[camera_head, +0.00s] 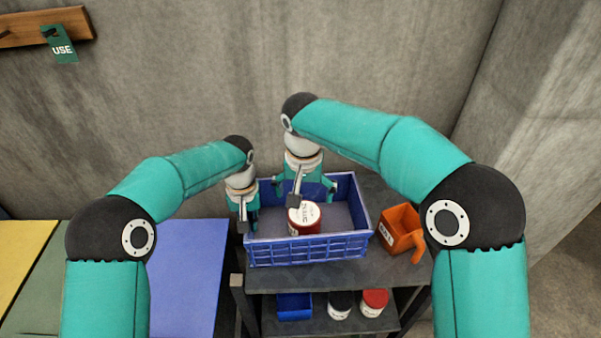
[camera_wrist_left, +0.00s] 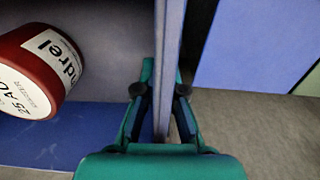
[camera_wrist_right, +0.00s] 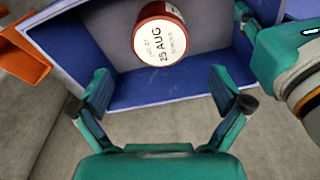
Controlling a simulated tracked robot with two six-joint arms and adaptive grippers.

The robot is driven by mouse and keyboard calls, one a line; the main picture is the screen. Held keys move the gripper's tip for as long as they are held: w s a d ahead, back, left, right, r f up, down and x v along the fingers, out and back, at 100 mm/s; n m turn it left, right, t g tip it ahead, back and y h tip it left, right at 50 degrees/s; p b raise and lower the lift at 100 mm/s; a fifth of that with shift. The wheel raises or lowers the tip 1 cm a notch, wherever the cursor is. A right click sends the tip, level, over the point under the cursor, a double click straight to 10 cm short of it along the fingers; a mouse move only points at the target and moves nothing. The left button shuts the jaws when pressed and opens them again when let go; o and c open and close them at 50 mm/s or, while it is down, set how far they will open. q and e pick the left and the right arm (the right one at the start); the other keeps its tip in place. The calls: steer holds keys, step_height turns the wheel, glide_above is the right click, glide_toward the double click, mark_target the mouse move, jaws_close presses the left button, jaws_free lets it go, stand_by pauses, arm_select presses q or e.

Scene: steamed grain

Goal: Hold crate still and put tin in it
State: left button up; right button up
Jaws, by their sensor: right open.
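The blue crate (camera_head: 310,250) stands on the dark shelf top; its left wall shows edge-on in the left wrist view (camera_wrist_left: 168,50). The tin (camera_head: 304,218), dark red with a white lettered top, is inside the crate, apparently standing on its floor. It also shows in the left wrist view (camera_wrist_left: 38,72) and the right wrist view (camera_wrist_right: 161,40). My left gripper (camera_head: 243,218) has its fingers on both sides of the crate's left wall and is shut on it. My right gripper (camera_wrist_right: 160,88) is open and empty above the crate, apart from the tin.
An orange container (camera_head: 399,230) stands right of the crate. A lower shelf holds a small blue bin (camera_head: 294,307), a dark tin (camera_head: 340,304) and a red tin (camera_head: 374,301). A blue panel (camera_head: 180,275) lies at left. A concrete wall rises behind.

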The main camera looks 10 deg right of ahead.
arm_select(q)
steer(key=o, duration=0.5)
steer(key=shift+r, duration=0.1)
